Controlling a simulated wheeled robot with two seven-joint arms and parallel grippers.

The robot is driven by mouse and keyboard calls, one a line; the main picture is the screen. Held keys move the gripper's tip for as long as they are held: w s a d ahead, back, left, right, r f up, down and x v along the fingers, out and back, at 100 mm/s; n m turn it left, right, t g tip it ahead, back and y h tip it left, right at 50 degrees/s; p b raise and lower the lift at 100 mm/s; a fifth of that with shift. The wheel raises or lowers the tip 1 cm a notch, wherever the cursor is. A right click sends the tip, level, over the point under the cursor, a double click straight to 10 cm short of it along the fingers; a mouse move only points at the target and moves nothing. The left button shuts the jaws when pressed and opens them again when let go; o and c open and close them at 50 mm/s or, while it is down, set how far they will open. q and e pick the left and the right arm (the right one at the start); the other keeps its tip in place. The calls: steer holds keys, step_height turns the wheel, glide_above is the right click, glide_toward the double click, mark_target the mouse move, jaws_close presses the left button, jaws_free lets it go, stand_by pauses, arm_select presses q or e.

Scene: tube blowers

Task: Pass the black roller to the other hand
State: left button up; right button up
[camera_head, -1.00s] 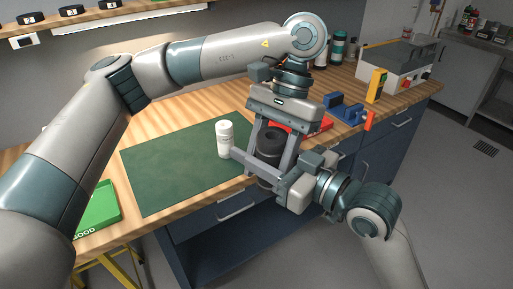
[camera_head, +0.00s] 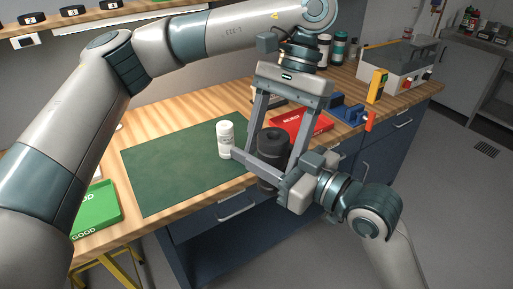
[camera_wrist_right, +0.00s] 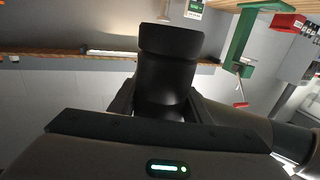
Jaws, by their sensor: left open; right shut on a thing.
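The black roller (camera_head: 271,139) is upright above the front edge of the workbench, with its ring-shaped top showing. My right gripper (camera_head: 264,157), on the arm from the lower right, is shut on it around its lower part. In the right wrist view the roller (camera_wrist_right: 168,70) stands up between the fingers of that gripper. My left gripper (camera_head: 273,165), on the arm from the left, reaches down from above. Its fingers are wide open, one on each side of the roller, and look apart from it. The roller's lower end is partly hidden by the fingers.
A white bottle (camera_head: 225,140) stands on the green mat (camera_head: 170,170), close to the roller's left. A red tray (camera_head: 310,123) and blue fixture (camera_head: 346,109) lie behind to the right. A green tray (camera_head: 97,207) is at the left. Free floor lies to the right.

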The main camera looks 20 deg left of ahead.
arm_select(q)
steer(key=v, duration=0.7)
steer(key=shift+w+r, duration=0.15)
steer(key=shift+r, duration=0.2)
